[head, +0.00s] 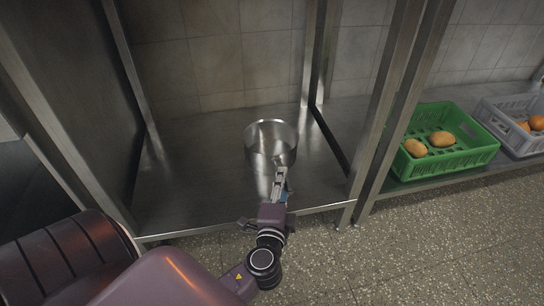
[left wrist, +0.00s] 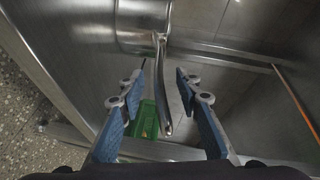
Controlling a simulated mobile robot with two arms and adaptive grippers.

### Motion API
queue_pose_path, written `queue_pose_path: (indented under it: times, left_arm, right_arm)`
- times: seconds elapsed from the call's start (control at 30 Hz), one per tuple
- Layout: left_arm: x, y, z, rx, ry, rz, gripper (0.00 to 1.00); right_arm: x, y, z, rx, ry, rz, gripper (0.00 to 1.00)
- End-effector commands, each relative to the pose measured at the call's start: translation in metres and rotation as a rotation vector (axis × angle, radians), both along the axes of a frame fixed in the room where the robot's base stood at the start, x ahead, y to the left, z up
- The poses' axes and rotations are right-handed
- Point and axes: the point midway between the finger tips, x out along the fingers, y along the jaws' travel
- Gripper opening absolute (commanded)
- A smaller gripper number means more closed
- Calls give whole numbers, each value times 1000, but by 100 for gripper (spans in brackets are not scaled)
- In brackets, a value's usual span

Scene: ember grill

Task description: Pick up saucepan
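A shiny metal saucepan (head: 264,146) stands upright on the low steel shelf. It also shows at the top of the left wrist view (left wrist: 142,22), partly cut off. Its long handle (left wrist: 164,90) extends toward my left gripper (head: 280,178). In the left wrist view my left gripper (left wrist: 160,76) is open, with its blue-padded fingers apart on either side of the handle. A gap shows between each finger and the handle, so nothing is gripped. In the head view the gripper covers part of the handle. My right gripper is not in view.
The steel shelf (head: 190,190) is otherwise bare and is framed by upright posts (head: 390,95). Speckled floor (head: 410,235) lies clear in front.

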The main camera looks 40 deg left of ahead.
Motion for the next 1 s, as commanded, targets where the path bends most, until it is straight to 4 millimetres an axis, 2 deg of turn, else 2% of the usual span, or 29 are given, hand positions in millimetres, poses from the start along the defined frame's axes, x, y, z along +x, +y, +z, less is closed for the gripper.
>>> queue_pose_path:
  times: [0.13,0.4,0.7,1.0]
  left_arm:
    - [16,8,-3,1,-1,-1,32]
    - [18,9,-3,0,2,-1,32]
    - [18,9,-3,0,2,-1,0]
    - [18,10,-2,1,0,-1,0]
  right_arm:
    - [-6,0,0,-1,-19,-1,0]
    - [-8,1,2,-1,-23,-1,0]
    - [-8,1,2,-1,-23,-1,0]
    - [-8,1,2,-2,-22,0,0]
